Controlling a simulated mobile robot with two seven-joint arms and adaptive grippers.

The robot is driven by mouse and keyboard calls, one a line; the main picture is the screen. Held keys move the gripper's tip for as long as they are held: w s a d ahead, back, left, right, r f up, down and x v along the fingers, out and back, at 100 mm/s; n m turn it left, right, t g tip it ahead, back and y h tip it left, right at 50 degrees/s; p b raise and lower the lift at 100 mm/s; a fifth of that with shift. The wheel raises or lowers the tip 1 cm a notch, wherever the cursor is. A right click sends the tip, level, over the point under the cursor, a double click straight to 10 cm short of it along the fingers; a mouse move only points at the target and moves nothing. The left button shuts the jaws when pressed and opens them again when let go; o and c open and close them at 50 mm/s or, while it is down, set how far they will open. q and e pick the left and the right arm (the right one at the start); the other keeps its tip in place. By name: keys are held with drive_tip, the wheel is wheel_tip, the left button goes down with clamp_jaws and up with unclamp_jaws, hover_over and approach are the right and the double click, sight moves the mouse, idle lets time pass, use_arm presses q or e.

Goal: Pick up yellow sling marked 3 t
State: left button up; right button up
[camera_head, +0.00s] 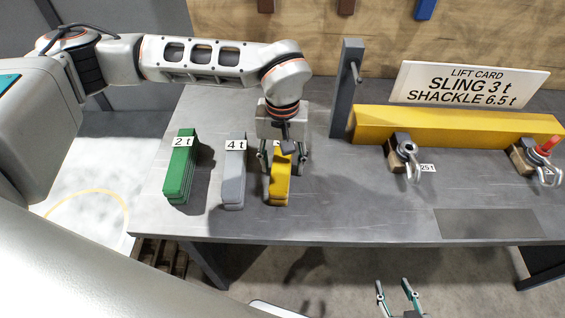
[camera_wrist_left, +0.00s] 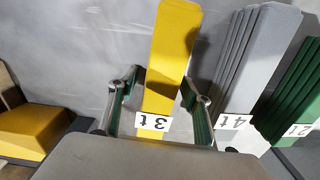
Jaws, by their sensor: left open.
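The yellow sling (camera_head: 279,187) lies on the grey table at the right end of a row of three slings. Its 3 t label reads upside down in the left wrist view, where the yellow sling (camera_wrist_left: 172,50) runs up between the fingers. My left gripper (camera_head: 285,162) is over the label end of the yellow sling, with its fingers open on both sides of it. In the left wrist view the open left gripper (camera_wrist_left: 158,88) straddles the sling, with a gap visible beside it. My right gripper (camera_head: 397,288) is low in the head view, below the table's front edge, its two fingers apart and empty.
The grey 4 t sling (camera_head: 233,180) lies close left of the yellow one, and the green 2 t sling (camera_head: 180,170) further left. A grey post (camera_head: 345,95), yellow beam (camera_head: 455,128) and shackles (camera_head: 408,150) stand right. A lift card (camera_head: 467,84) reads sling 3 t.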

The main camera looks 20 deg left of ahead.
use_arm(q)
clamp_jaws()
drive_tip(key=shift+r, duration=0.1)
